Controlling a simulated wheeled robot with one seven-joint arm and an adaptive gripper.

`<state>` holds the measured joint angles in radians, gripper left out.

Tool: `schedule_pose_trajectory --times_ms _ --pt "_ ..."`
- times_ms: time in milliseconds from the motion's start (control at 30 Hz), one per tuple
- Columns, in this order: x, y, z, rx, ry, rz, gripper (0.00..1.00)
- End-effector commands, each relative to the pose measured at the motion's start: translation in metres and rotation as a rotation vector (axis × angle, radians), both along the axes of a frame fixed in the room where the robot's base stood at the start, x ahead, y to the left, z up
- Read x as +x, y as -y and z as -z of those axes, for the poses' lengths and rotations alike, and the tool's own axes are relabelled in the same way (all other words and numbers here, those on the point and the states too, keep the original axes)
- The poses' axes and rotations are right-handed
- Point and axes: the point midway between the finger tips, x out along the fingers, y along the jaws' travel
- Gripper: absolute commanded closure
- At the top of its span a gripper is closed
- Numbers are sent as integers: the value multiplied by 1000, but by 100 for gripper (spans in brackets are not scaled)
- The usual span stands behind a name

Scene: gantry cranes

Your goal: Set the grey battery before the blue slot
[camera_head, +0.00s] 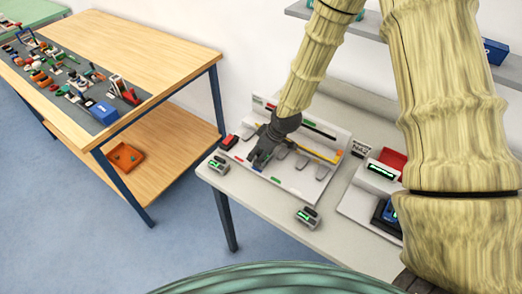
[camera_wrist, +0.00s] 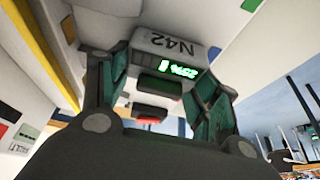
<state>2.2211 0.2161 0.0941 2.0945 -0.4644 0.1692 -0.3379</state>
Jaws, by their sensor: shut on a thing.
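My gripper (camera_head: 259,158) is low over the white slotted rack (camera_head: 318,188), toward its left half. In the head view the fingers hide most of that battery. A small blue mark (camera_head: 257,169) on the rack's front edge is just below the fingertips, marking the blue slot. I cannot tell whether the battery touches the rack.
Similar grey units with green displays stand on the table at the rack's left (camera_head: 218,166) and front (camera_head: 307,217). A red block (camera_head: 229,142) is near the left end. A device with a green screen (camera_head: 381,171) stands at right. The table's front edge is close.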

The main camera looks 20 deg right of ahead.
Motion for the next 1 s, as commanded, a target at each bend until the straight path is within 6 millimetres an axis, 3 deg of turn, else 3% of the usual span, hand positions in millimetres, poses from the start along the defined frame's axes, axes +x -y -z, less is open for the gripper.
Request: schedule_pose_trajectory --times_ms 400,433,533,1000 --pt "0 0 4 0 0 0 67" --pt "0 0 4 0 0 0 36" --pt "0 0 3 0 0 0 18" --pt "0 0 -1 0 1 0 17"
